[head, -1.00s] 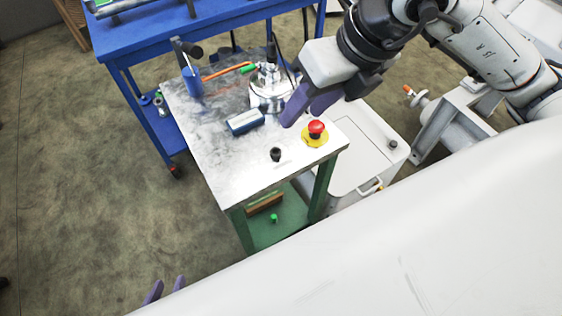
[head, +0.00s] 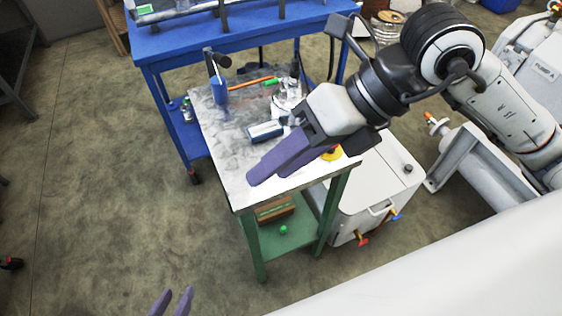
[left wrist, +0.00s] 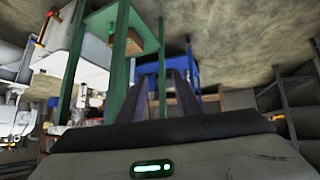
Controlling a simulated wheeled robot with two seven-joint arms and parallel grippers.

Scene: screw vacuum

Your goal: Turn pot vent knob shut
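The silver metal pot (head: 288,94) stands on the steel-topped table, partly hidden by my right arm. A green part (head: 267,82) shows beside its top; I cannot tell which part is the vent knob. My right gripper (head: 268,178) has purple fingers pointing to the lower left, above the table's front half, apart from the pot. The fingers overlap in view, so their gap is unclear. My left gripper (head: 174,300) is at the bottom edge, far from the table, its two fingers apart and empty. Its fingers also show in the left wrist view (left wrist: 162,95).
The steel tabletop (head: 240,188) holds a blue-and-white block (head: 265,131), a blue cup (head: 219,92) and a yellow-based button (head: 331,154), mostly covered by my right gripper. A blue bench (head: 190,42) stands behind, a white box (head: 372,180) at right.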

